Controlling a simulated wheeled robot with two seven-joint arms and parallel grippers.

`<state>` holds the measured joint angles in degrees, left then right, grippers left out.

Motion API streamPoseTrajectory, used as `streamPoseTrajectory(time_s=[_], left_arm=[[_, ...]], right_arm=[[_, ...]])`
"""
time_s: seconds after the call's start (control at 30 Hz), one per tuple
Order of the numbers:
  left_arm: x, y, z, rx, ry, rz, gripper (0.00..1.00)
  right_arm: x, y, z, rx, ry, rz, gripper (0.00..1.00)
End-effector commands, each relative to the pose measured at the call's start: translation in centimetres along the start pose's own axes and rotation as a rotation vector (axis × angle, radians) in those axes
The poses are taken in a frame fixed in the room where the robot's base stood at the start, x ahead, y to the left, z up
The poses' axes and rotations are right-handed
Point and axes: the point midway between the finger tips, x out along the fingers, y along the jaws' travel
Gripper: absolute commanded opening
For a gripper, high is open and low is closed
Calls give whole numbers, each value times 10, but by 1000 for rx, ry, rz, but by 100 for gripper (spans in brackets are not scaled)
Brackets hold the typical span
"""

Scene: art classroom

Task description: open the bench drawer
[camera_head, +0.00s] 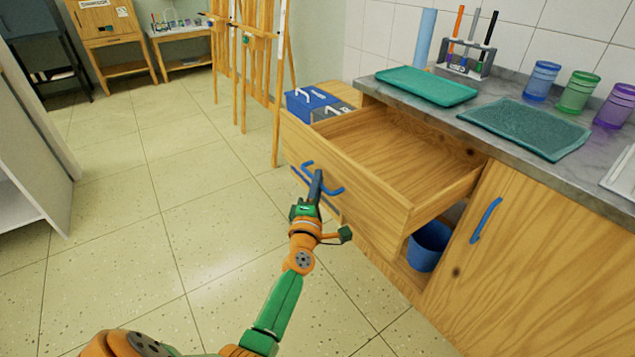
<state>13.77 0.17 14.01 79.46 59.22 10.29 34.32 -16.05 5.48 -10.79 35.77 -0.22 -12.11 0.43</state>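The bench drawer (350,172) is a light wooden box, pulled well out from under the grey bench top, with an empty inside. Its blue bar handle (335,190) is on the front panel. My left gripper (317,180) reaches up from the bottom of the head view. Its dark fingers are together across the middle of the handle, shut on it, and hide part of it. My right gripper is out of view.
The bench top (480,95) carries a green tray (427,85), a teal mat (525,128), a brush rack (464,62) and coloured cups. A blue bin (428,247) stands below the drawer. Easels (243,60) stand behind. The tiled floor at left is clear.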

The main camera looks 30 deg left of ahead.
Motion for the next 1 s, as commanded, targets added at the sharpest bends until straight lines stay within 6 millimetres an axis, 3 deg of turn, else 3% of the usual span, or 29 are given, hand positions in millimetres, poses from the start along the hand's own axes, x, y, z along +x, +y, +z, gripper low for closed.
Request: streamPoseTrajectory(time_s=[0.03, 0.1, 0.13, 0.43, 0.73, 1.0], left_arm=[[0, 1, -1, 1, 2, 2, 23], [0, 1, -1, 1, 2, 2, 42], [0, 1, 0, 1, 1, 2, 45], [-3, 0, 0, 0, 0, 0, 45], [-61, 0, 0, 2, 0, -1, 45], [-71, 0, 0, 0, 2, 1, 45]], right_arm=[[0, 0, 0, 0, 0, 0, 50], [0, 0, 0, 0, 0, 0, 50], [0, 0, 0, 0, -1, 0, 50], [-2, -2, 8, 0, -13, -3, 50], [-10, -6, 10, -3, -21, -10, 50], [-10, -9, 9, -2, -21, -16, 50]])
